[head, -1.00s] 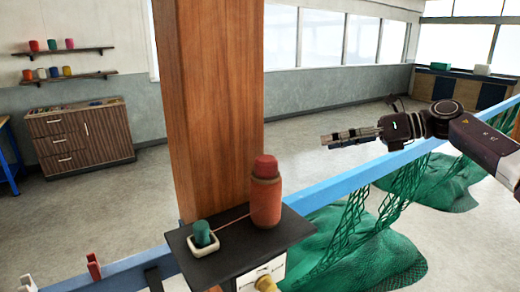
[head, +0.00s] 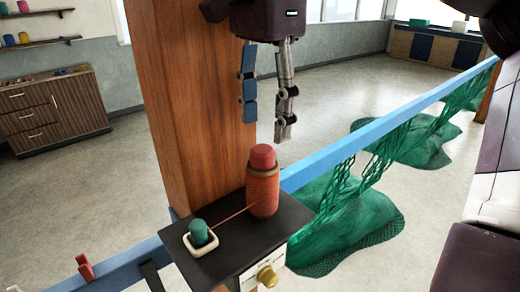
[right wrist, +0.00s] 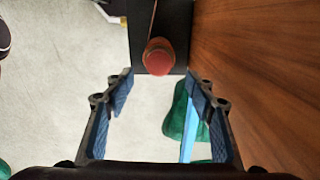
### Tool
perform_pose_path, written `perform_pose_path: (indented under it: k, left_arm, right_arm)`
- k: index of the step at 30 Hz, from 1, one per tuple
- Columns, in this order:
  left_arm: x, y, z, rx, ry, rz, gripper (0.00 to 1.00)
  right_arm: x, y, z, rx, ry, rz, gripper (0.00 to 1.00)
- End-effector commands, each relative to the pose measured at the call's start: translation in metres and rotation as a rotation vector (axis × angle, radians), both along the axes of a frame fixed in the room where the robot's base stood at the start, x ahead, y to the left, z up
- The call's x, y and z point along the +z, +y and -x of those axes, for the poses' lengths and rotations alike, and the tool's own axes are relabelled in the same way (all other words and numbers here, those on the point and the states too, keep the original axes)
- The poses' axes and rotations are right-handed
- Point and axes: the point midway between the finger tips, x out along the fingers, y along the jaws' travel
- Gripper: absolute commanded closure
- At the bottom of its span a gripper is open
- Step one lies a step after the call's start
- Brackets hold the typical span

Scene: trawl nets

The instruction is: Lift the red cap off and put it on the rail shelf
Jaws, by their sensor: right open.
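The red cap (head: 262,156) sits on top of an orange-red bottle-like body (head: 263,192), which stands upright on the dark rail shelf (head: 225,262). In the right wrist view the red cap (right wrist: 158,58) shows from above, beyond the fingertips and between their lines. My right gripper (head: 268,128) hangs fingers down above the cap, open and empty, apart from it. It also shows in the right wrist view (right wrist: 157,92), with blue-padded fingers spread wide. My left gripper is not in view.
A green spool (head: 199,232) sits in a small white dish on the shelf, with a thin orange line running to the bottle. A wooden post (head: 185,110) rises close behind. The blue rail (head: 350,145) carries green nets (head: 350,225). A red clip (head: 85,267) is at lower left.

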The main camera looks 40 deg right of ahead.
Motion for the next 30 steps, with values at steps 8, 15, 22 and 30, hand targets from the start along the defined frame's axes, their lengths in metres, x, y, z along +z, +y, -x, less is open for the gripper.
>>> perform_pose_path:
  k: [8, 15, 22, 30]
  left_arm:
    - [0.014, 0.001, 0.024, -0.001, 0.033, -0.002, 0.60]
    - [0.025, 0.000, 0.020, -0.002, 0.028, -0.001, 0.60]
    - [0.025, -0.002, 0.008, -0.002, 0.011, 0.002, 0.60]
    - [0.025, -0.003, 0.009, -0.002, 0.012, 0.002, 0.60]
  right_arm:
    - [-0.021, 0.004, 0.001, 0.002, 0.004, -0.002, 0.49]
    - [-0.049, 0.005, 0.001, -0.001, 0.001, -0.004, 0.49]
    - [-0.055, 0.006, 0.000, -0.003, -0.002, -0.003, 0.49]
    - [-0.055, 0.006, 0.000, -0.003, -0.002, -0.003, 0.70]
